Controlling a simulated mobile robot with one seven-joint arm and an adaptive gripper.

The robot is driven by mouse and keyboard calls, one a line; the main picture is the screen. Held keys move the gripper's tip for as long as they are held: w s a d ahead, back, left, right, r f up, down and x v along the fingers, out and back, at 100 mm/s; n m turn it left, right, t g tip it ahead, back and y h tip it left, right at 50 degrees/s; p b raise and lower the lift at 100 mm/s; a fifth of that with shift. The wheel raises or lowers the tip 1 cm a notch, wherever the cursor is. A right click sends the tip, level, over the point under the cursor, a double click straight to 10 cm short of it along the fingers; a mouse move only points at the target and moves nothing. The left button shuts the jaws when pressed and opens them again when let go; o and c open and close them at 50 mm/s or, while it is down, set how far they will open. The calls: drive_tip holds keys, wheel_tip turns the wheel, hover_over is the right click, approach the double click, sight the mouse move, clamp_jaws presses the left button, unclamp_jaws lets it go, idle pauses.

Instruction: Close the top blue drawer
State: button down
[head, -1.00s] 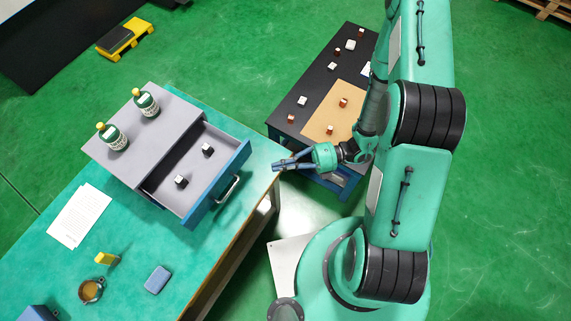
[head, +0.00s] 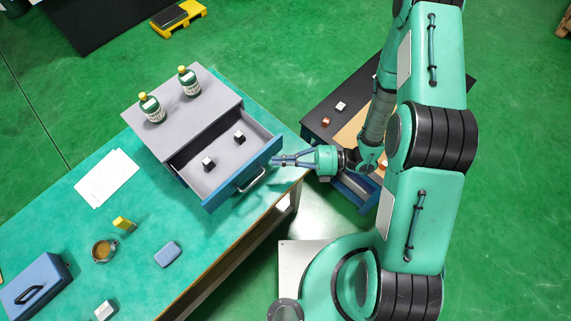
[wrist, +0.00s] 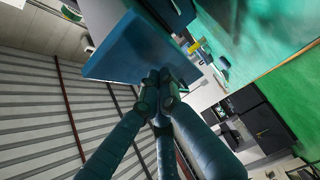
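The top blue drawer (head: 227,191) is pulled out of the grey cabinet (head: 207,112) on the green table. Its blue front carries a metal handle (head: 252,181). Two small dark-and-white blocks, one nearer (head: 208,163) and one farther (head: 239,137), lie inside it. My gripper (head: 274,161) is at the right part of the drawer front, on its outer side, right of the handle. In the wrist view the blue front (wrist: 130,50) lies just ahead of my gripper's fingertips (wrist: 160,78). The fingers are together with nothing between them. I cannot tell whether they touch the front.
A paper (head: 107,178), a cup (head: 104,250), a yellow item (head: 124,224), a blue case (head: 167,254) and a blue box (head: 35,285) lie on the table. A dark workbench (head: 320,118) stands behind my gripper.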

sight(267, 134)
drive_tip(key=shift+w+a, duration=0.15)
drive_tip(key=shift+a, duration=0.05)
idle(0.4)
drive_tip(key=w+a+p, duration=0.3)
drive_tip(key=w+a, duration=1)
drive_tip(key=shift+w+p, duration=0.1)
drive_tip(key=shift+p, duration=0.2)
drive_tip(key=shift+r, duration=0.1)
drive_tip(key=shift+s+d, duration=0.5)
drive_tip(key=shift+s+d+p, duration=0.6)
drive_tip(key=shift+s+d, duration=0.2)
drive_tip(key=d, duration=0.8)
drive_tip(key=shift+s, duration=0.15)
drive_tip(key=shift+d, duration=1.15)
